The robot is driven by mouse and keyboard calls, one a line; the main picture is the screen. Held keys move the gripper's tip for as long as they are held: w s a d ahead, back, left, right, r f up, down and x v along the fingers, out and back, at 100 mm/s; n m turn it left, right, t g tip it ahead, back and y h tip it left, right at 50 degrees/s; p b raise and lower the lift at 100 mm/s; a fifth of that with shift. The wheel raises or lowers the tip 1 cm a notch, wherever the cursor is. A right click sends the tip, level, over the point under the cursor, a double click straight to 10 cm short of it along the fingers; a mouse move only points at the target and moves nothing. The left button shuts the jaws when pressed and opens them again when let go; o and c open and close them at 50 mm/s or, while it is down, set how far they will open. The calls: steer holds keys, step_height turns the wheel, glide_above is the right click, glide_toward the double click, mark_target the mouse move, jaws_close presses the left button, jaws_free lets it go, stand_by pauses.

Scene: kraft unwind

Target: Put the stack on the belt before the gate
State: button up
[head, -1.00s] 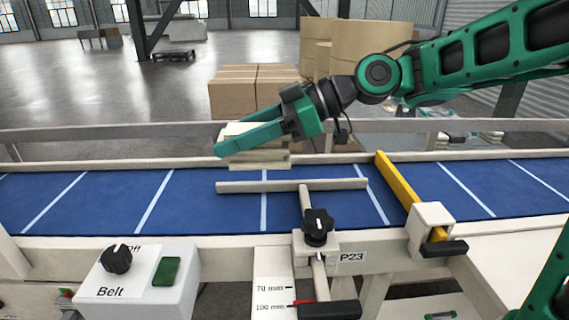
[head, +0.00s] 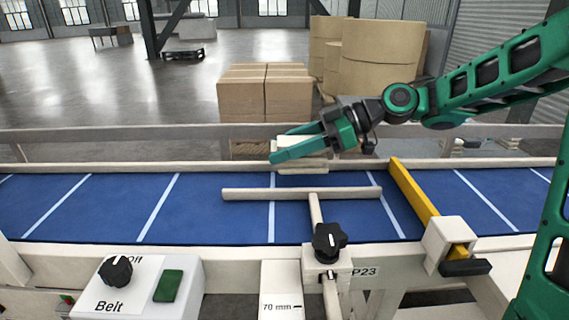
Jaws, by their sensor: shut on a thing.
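My gripper (head: 280,151) is shut on the stack (head: 303,166), a pale cream pile of flat pieces. The fingers hide part of the stack. It shows over the far side of the blue belt (head: 110,208), near the far rail; I cannot tell its exact height above the belt. The gate (head: 414,194), a yellow bar, lies across the belt to the right of the stack. A pale guide bar (head: 255,194) runs along the belt, nearer to me than the stack.
A black knob (head: 329,240) clamps the guide's arm at the near rail. The belt control box (head: 137,287) has a knob and a green button at front left. Cardboard boxes (head: 240,97) and large rolls (head: 385,55) stand beyond the belt. The left belt is clear.

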mark_target(285, 163)
steer(key=shift+d+f, duration=0.1)
steer(key=shift+f, duration=1.95)
steer(key=shift+f, duration=0.1)
steer(key=o, duration=1.2)
steer(key=v, duration=1.2)
